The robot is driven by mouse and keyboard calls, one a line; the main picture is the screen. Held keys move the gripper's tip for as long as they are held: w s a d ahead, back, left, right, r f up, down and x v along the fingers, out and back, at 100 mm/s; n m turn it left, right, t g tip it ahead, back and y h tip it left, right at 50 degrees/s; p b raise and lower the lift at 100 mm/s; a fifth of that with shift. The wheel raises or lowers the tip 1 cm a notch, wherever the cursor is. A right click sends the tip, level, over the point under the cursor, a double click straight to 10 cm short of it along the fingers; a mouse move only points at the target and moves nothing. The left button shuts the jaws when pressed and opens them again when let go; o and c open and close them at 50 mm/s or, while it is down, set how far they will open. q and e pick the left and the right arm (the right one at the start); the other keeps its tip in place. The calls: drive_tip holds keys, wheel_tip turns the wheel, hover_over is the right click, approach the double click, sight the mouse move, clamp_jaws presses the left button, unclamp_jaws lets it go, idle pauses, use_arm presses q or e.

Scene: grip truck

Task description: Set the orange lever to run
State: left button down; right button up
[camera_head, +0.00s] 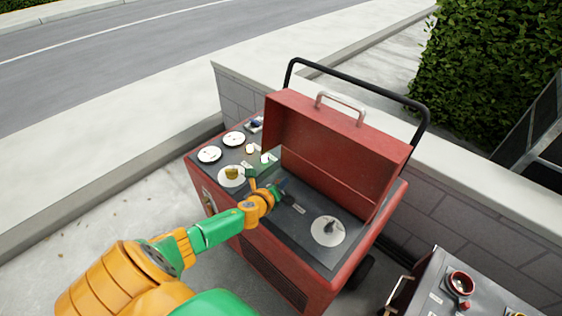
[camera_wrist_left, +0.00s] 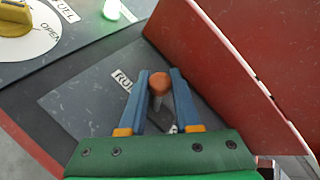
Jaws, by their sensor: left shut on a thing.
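The orange lever's rounded knob (camera_wrist_left: 159,80) stands on a grey stem between the blue fingers of my left gripper (camera_wrist_left: 160,76) in the left wrist view. My left gripper is shut on the lever. A white label reading RUN (camera_wrist_left: 122,80) lies just left of the fingers, partly hidden. In the head view my left gripper (camera_head: 281,186) reaches over the dark panel inside the red generator box (camera_head: 330,145); the lever's knob cannot be made out there. My right gripper is in neither view.
A yellow knob (camera_wrist_left: 12,18) on a white dial marked OPEN, beside a FUEL label, and a glowing green light (camera_wrist_left: 112,9) are left of the lever. The raised red lid (camera_wrist_left: 215,60) stands close to the right. A round white dial (camera_head: 328,231) is farther right on the panel.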

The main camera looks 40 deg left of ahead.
use_arm(q)
drive_tip(key=shift+a+f, duration=0.1)
idle(0.6)
drive_tip(key=c, duration=0.6)
unclamp_jaws()
drive_tip(key=p+v, duration=0.3)
drive_tip(key=v, duration=0.3)
drive_tip(key=shift+s, duration=0.25)
drive_tip(key=shift+s+r, duration=0.2)
drive_tip(key=shift+r, duration=0.15)
drive_tip(key=shift+f, duration=0.1)
